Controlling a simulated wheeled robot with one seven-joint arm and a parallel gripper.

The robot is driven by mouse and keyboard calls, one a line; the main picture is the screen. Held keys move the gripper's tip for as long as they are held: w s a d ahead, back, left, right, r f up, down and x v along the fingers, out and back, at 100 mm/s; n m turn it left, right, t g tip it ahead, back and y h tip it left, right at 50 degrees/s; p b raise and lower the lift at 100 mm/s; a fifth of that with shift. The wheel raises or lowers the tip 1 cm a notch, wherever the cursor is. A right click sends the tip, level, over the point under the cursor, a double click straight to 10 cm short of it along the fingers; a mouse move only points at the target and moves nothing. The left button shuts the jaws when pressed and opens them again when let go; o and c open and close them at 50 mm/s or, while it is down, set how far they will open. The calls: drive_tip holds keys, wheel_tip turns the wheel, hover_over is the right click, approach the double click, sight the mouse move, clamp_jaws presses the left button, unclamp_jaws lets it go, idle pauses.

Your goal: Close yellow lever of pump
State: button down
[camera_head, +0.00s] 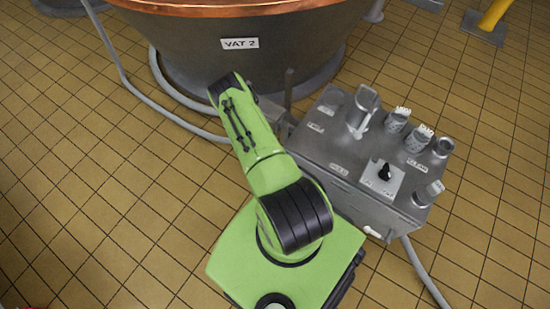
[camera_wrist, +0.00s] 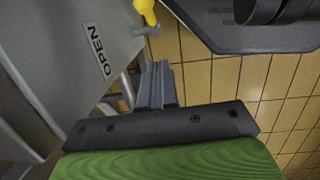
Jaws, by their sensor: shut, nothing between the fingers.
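The yellow lever (camera_wrist: 147,11) shows in part at the top edge of the wrist view, its rounded yellow end above a small grey fitting. My gripper (camera_wrist: 158,68) is shut and empty, its fingertips just below the lever in the picture; I cannot tell whether they touch. A grey metal face of the pump with an "OPEN" label (camera_wrist: 94,48) lies left of the fingers. In the head view the grey pump unit (camera_head: 345,150) stands right of my green arm; the yellow lever and the gripper cannot be made out there.
The copper-rimmed vat marked "VAT 2" (camera_head: 240,44) stands behind my arm. Grey hoses (camera_head: 128,82) run along the floor on its left side. A dark rounded metal part (camera_wrist: 262,30) is at the wrist view's upper right. The tiled floor (camera_head: 90,210) is clear at left.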

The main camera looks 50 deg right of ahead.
drive_tip(key=s+f+b, duration=0.1)
drive_tip(key=f, duration=0.1)
drive_tip(key=s+d+f+b, duration=0.1)
drive_tip(key=f, duration=0.2)
drive_tip(key=s+f+b, duration=0.1)
drive_tip(key=s+f, duration=0.1)
drive_tip(key=shift+s+d+f, duration=0.1)
drive_tip(key=shift+d+f, duration=0.2)
drive_tip(key=shift+f, duration=0.1)
drive_tip(key=shift+s+t+p, duration=0.35)
drive_tip(key=shift+t+p, duration=0.25)
drive_tip(key=shift+t, duration=0.3)
